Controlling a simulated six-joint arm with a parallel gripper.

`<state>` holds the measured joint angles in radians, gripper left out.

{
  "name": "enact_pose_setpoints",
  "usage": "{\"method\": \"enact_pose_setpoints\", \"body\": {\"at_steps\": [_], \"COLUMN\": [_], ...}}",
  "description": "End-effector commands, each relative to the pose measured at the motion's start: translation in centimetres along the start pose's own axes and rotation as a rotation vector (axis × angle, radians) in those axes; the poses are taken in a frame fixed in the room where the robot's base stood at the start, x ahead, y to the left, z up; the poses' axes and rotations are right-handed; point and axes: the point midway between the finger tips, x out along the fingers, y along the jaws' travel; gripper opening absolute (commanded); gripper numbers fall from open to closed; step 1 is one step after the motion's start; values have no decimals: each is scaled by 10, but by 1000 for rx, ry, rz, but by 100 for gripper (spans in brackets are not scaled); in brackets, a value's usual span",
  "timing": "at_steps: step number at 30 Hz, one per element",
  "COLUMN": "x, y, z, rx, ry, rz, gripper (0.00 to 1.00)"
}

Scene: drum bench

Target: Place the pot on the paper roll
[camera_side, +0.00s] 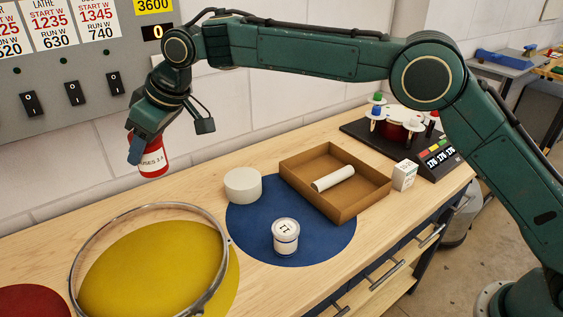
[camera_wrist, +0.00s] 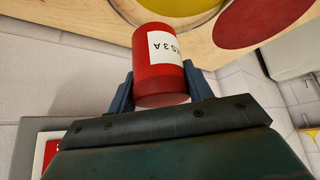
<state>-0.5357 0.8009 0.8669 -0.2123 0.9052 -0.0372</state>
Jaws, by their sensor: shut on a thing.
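A red pot (camera_side: 152,161) with a white label reading "FUSES 3A" is held in my gripper (camera_side: 143,148), high above the bench at the left. In the wrist view the same red pot (camera_wrist: 160,80) sits between the two blue fingers of my gripper (camera_wrist: 162,90), one on each side. A short, plain white cylinder (camera_side: 243,185), which looks like the paper roll, stands at the upper left edge of the blue disc. The red pot is left of it and well apart from it.
A white jar (camera_side: 286,238) stands on the blue disc (camera_side: 325,246). A brown tray (camera_side: 370,198) holds a white roll lying down (camera_side: 333,178). A small white box (camera_side: 404,175) is right of the tray.

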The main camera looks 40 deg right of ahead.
Motion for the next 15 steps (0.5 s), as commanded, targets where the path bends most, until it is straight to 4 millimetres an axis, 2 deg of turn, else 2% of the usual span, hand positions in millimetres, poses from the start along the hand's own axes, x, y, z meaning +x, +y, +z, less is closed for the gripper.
{"method": "enact_pose_setpoints", "body": {"at_steps": [8,15], "x": [-26,-62], "y": [58,127], "z": [11,34], "rx": [46,104], "ry": [3,3], "rz": [29,65], "gripper": [26,26]}}
